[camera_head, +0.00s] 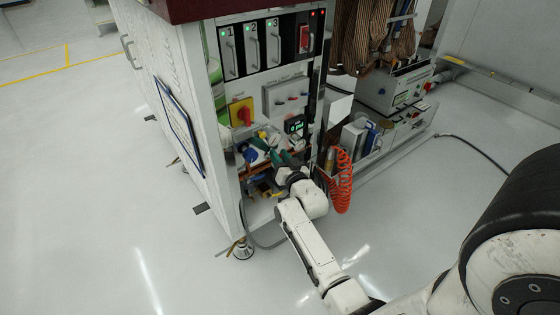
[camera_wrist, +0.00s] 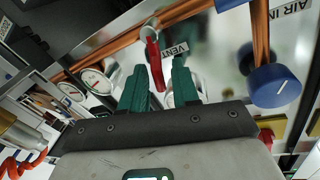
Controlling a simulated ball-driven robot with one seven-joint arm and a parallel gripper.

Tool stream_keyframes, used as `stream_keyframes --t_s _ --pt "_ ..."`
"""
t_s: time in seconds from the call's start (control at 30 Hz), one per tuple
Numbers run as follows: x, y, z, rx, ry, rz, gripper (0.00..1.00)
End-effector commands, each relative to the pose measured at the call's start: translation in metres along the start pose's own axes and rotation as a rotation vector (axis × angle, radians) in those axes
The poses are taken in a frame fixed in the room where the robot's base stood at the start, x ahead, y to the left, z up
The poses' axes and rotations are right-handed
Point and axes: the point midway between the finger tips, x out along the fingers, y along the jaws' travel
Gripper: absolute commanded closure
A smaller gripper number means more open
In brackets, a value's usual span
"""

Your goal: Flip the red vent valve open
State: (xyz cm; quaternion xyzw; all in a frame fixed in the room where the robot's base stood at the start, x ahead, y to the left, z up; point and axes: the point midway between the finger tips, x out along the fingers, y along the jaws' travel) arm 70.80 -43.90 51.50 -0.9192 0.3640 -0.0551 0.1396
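The red vent valve lever (camera_wrist: 155,65) shows in the wrist view, extending down the picture from a silver fitting on a copper pipe. A white VENT label (camera_wrist: 180,49) is just right of it. My gripper (camera_wrist: 160,70) is open, with one green finger on each side of the lever's lower end. I cannot tell whether either finger touches the lever. In the head view, my gripper (camera_head: 286,158) reaches into the lower front opening of the cabinet (camera_head: 195,110), and I cannot make out the red lever there.
A blue knob (camera_wrist: 268,84) under an AIR IN label (camera_wrist: 291,15) is close on the right. Round gauges (camera_wrist: 96,80), copper pipes and a brass part (camera_wrist: 20,130) are on the left. An orange coiled hose (camera_head: 342,182) hangs beside the opening. The floor in front is clear.

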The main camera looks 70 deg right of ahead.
Motion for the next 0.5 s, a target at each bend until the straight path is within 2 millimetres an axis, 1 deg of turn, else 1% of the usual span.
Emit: stream_keyframes --t_s 0.27,0.37,0.5 --pt "0.001 -0.0006 -0.0007 0.0 0.0 -0.001 0.7" --pt "0.001 -0.0006 -0.0006 0.0 0.0 -0.001 0.77" --pt "0.0009 -0.0006 -0.0006 0.0 0.0 -0.001 0.91"
